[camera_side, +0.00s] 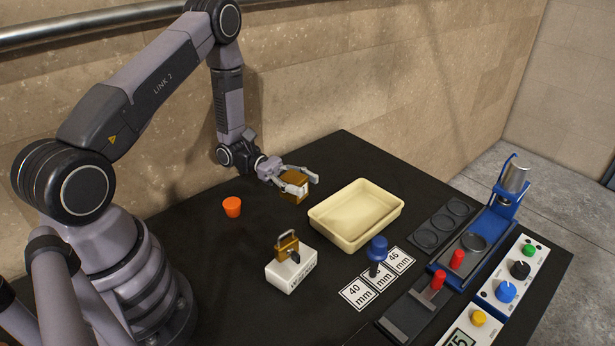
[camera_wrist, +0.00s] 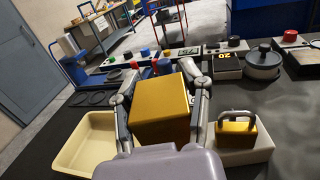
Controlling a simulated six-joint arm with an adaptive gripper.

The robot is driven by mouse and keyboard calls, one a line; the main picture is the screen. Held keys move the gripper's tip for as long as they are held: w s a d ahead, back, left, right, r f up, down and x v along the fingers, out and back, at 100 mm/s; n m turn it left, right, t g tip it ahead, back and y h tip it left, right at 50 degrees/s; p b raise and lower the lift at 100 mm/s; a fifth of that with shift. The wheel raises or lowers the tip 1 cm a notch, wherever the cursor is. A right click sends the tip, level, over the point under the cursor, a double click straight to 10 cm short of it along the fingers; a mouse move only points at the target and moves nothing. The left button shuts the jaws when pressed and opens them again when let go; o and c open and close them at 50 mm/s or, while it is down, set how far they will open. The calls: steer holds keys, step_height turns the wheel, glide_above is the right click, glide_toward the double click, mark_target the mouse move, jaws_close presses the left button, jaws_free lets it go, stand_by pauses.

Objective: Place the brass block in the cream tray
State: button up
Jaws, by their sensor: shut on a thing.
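My gripper (camera_side: 290,181) is shut on the brass block (camera_side: 295,186), with one finger on each side of it. In the wrist view the brass block (camera_wrist: 161,108) fills the space between the fingers of my gripper (camera_wrist: 159,97). The cream tray (camera_side: 347,232) stands to the right of the block and nearer the camera in the side view. In the wrist view the cream tray (camera_wrist: 72,158) lies left of the block, partly hidden by my gripper. The tray looks empty. The block is outside the tray, and its height above the table is hard to tell.
A brass padlock (camera_side: 287,246) stands on a white block (camera_side: 291,272) in front of the tray. An orange cup (camera_side: 232,207) is left. Number cards (camera_side: 357,293), a blue-knobbed tool (camera_side: 377,250) and a blue press (camera_side: 484,235) are right. The wall is close behind.

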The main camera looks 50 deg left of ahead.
steer(key=s+m+g, duration=0.3)
steer(key=s+g, duration=0.1)
glide_above(337, 228)
steer(key=s, duration=0.1)
steer(key=shift+h, duration=0.3)
step_height(337, 228, down, 9)
steer(key=shift+s+r, duration=0.1)
steer(key=shift+w+f, duration=0.3)
steer(key=shift+f, duration=0.05)
steer(key=shift+w+f, duration=0.15)
steer(key=shift+f, duration=0.75)
steer(key=shift+w+f, duration=0.1)
steer(key=shift+f, duration=0.8)
steer(key=shift+f, duration=0.15)
steer(key=o, duration=1.3)
